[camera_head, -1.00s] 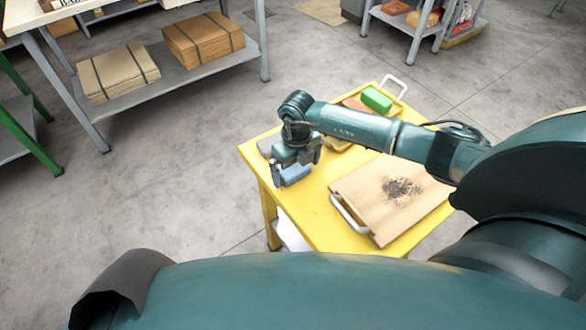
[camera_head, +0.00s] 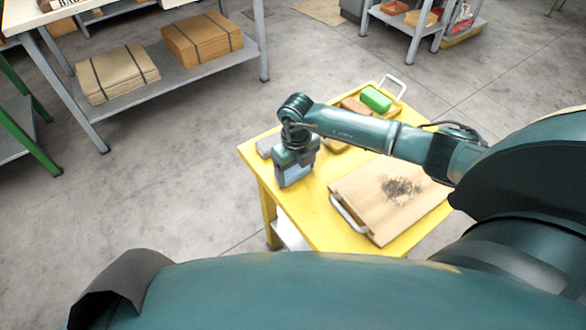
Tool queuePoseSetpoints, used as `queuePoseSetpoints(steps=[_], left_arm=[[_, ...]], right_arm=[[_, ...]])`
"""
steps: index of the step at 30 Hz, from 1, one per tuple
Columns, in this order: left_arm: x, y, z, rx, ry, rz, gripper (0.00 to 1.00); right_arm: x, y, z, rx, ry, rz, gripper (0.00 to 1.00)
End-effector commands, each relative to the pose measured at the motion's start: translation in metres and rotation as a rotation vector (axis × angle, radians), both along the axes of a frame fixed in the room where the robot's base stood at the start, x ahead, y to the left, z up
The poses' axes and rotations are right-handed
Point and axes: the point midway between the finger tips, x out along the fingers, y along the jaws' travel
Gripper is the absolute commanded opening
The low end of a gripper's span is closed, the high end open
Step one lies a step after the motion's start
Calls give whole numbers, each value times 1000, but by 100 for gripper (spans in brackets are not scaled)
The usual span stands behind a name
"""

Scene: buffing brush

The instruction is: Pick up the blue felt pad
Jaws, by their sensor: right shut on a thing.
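The blue felt pad (camera_head: 297,176) is at the left front corner of the yellow cart. My right gripper (camera_head: 295,168) reaches over it from above, pointing down, and is shut on it. The gripper's dark body and fingers hide much of the pad. I cannot tell whether the pad still touches the cart top. My left gripper is not in view.
The yellow cart (camera_head: 318,215) also holds a wooden board (camera_head: 375,212) with a dark smudge and a metal handle. A workbench with brown stacks (camera_head: 202,40) stands back left.

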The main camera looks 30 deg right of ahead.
Motion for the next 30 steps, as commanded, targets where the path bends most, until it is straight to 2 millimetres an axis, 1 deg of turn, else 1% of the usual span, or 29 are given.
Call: queuePoseSetpoints(steps=[5, 8, 15, 19, 21, 24, 30], left_arm=[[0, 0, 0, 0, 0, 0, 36], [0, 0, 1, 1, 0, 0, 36], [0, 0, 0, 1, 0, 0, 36], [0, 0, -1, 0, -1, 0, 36], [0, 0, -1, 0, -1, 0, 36], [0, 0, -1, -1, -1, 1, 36], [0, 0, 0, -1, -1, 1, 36]], right_arm=[[1, 0, 7, 0, -2, 0, 54], [2, -1, 22, 0, -5, 1, 54], [1, 0, 70, 0, -4, 1, 54], [1, 0, 89, 0, -3, 0, 54], [1, 0, 95, -1, -2, -1, 54], [0, 0, 100, 0, -1, 0, 54], [0, 0, 100, 0, 0, 0, 54]])
